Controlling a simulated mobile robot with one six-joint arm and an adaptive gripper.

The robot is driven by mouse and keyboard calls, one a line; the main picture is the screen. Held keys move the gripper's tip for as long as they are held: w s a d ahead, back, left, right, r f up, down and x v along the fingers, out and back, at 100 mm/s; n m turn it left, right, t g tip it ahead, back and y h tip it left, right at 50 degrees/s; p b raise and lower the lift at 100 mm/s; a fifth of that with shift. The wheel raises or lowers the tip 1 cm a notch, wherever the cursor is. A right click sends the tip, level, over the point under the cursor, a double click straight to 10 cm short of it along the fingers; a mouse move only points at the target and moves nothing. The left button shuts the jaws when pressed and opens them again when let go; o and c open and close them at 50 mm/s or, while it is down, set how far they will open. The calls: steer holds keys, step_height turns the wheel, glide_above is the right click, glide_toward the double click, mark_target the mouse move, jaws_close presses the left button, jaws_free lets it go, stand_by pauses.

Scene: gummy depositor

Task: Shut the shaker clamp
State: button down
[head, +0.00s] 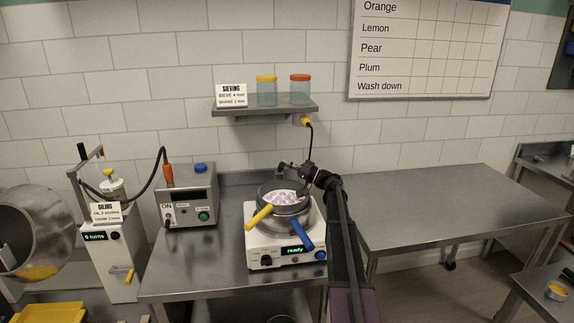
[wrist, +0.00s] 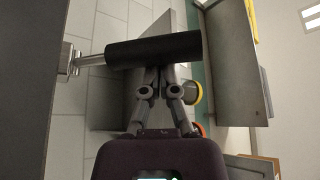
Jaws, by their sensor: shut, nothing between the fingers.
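The shaker (head: 274,256) is a white unit on the steel bench in the head view, its display lit "ready". A round pan with pale pieces (head: 285,197) sits on top, with a yellow handle (head: 259,218) and a blue handle (head: 301,234) at its front. My gripper (head: 290,168) is above the pan's back rim, and my arm covers the shaker's right side. In the wrist view a black cylindrical grip (wrist: 150,49) on a metal rod (wrist: 90,60), seemingly the clamp lever, crosses my shut fingers (wrist: 156,75). It hides the fingertips; contact cannot be told.
A wall shelf (head: 265,104) with two jars hangs behind and above the shaker. A grey control box (head: 187,200) with an orange-ended cable stands left, with the oiling unit (head: 110,250) beyond. The right bench (head: 440,210) is clear.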

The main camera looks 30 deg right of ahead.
steer(key=shift+r, duration=0.1)
steer(key=p, duration=0.2)
steer(key=a+r+h+p, duration=0.1)
steer(key=p, duration=0.1)
steer(key=shift+w+a+r+g, duration=0.25)
steer(key=shift+a+r+g, duration=0.05)
steer(key=a+r+m+g+h+p, duration=0.3)
steer(key=h+p, duration=0.5)
steer(key=p, duration=0.7)
steer(key=s+d+r+m+g+h+p, duration=0.1)
steer(key=s+d+r+g+h+p, duration=0.2)
steer(key=r+h+p, duration=0.5)
steer(key=s+h+p, duration=0.1)
steer(key=p, duration=0.6)
steer(key=shift+r+g, duration=0.35)
steer(key=shift+g, duration=0.05)
steer(key=shift+w+f, duration=0.15)
